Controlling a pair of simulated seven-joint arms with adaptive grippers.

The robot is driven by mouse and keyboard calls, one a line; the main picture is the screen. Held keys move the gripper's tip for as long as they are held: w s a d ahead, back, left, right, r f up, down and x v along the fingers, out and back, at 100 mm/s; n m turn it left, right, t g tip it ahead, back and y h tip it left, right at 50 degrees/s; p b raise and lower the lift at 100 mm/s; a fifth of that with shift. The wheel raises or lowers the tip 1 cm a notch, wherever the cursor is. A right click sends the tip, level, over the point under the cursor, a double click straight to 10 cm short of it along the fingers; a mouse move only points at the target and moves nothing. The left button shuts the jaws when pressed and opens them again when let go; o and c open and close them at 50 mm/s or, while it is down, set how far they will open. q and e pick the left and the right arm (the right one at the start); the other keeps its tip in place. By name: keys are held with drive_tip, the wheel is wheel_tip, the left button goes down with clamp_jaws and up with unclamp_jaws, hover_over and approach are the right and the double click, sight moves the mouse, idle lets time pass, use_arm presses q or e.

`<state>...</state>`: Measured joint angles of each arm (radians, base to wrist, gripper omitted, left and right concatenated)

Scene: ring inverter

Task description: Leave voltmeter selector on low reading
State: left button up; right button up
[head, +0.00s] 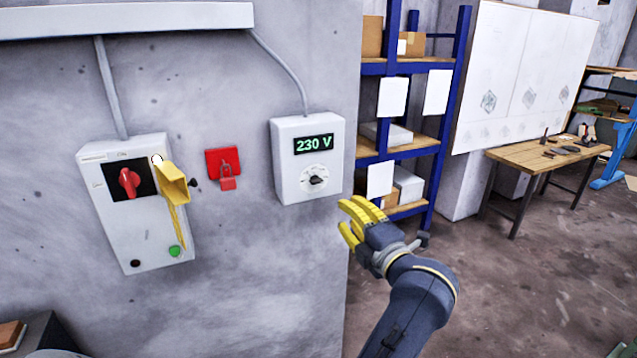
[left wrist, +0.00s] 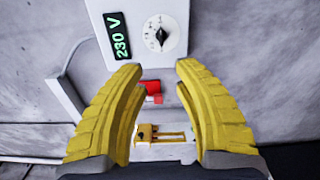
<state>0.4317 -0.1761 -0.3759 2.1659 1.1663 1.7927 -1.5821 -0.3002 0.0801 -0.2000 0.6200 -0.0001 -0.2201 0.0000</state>
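The voltmeter (head: 284,175) is a pale grey box on the wall, with a lit display (head: 313,145) reading 230 V. Below the display is its selector, a small black knob (head: 317,181) on a white dial; the dial marks are too small to read. In the left wrist view the knob (left wrist: 161,37) shows beyond the fingertips, with the voltmeter turned sideways. My left gripper (head: 347,219) is open and empty, to the right of and below the voltmeter, apart from it. Its yellow fingers (left wrist: 158,72) are spread in the wrist view. My right gripper is not in view.
Left of the voltmeter, a red plate with a padlock (head: 227,183) and a switch box (head: 122,230) with a red rotary switch (head: 129,183) and a yellow part (head: 173,185) stand out from the wall. A blue shelf (head: 450,110) and a workbench (head: 530,155) stand behind right.

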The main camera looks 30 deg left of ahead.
sight(318, 183)
use_arm(q)
drive_tip(key=shift+m, duration=0.3)
drive_tip(key=x, duration=1.7)
drive_tip(key=shift+w+a, duration=0.1)
drive_tip(key=shift+a, duration=0.15)
drive_tip(key=shift+c, duration=0.3)
clamp_jaws()
